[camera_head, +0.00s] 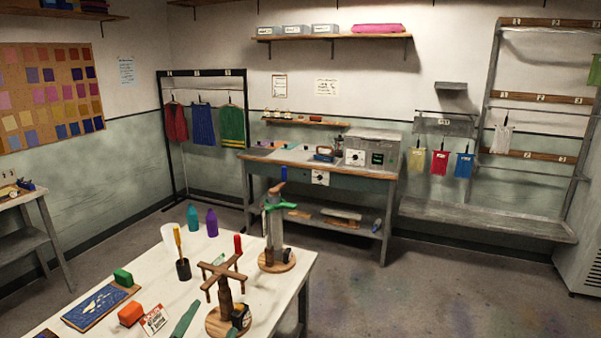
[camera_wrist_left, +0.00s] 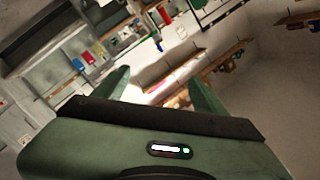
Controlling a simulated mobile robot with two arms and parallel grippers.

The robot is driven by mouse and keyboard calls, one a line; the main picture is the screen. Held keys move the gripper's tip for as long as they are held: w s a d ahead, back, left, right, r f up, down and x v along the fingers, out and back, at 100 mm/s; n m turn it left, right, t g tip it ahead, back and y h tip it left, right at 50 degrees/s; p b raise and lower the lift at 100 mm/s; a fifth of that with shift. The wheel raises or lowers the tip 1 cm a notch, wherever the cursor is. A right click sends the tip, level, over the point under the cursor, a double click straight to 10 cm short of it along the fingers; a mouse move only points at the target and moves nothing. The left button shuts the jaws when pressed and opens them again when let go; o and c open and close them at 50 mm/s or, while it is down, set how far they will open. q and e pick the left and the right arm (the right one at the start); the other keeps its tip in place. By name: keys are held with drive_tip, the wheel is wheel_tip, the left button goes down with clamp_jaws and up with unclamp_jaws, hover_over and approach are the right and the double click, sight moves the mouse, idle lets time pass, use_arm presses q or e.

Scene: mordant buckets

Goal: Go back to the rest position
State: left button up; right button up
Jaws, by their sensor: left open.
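My left gripper (camera_head: 212,318) shows at the bottom edge of the head view as two green finger parts, low in front of the white table. In the left wrist view the two green fingers of the left gripper (camera_wrist_left: 158,74) stand wide apart with nothing between them. Beyond them the room appears tilted, with shelves and hanging coloured cloths. The rest of the left arm is out of the head view. My right gripper is in neither view.
A workbench (camera_head: 345,186) stands behind. The floor at right is clear.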

use_arm(q)
drive_tip(key=s+a+f+n+g+y, duration=0.1)
drive_tip(key=s+a+f+n+g, duration=0.2)
drive_tip(key=s+f, duration=0.35)
drive_tip(key=s+a+f+n+g+y, duration=0.1)
drive_tip(key=s+f+n+g, duration=0.1)
drive_tip(key=s+f+g, duration=0.45)
drive_tip(key=s+f+n+g, duration=0.1)
drive_tip(key=s+f+g, duration=0.1)
drive_tip(key=s+f, duration=0.35)
drive_tip(key=s+f+n+g, duration=0.2)
drive_tip(key=s+f+g, duration=0.1)
drive_tip(key=s, duration=0.5)
wheel_tip(320, 180, down, 36)
drive_tip(key=s+f+b, duration=0.1)
drive_tip(key=b, duration=1.1)
drive_tip(key=s+a+f+b, duration=0.1)
drive_tip(key=s+f+b, duration=0.2)
drive_tip(key=s+f, duration=0.3)
drive_tip(key=s+f+g+b, duration=0.1)
drive_tip(key=s+f+b, duration=0.2)
drive_tip(key=f, duration=0.9)
drive_tip(key=s+a+f+g+b, duration=0.1)
drive_tip(key=s+f+b, duration=0.3)
drive_tip(key=s+f, duration=0.4)
drive_tip(key=shift+s+a+f+m, duration=0.3)
drive_tip(key=shift+a+f+m, duration=0.1)
drive_tip(key=shift+f, duration=0.5)
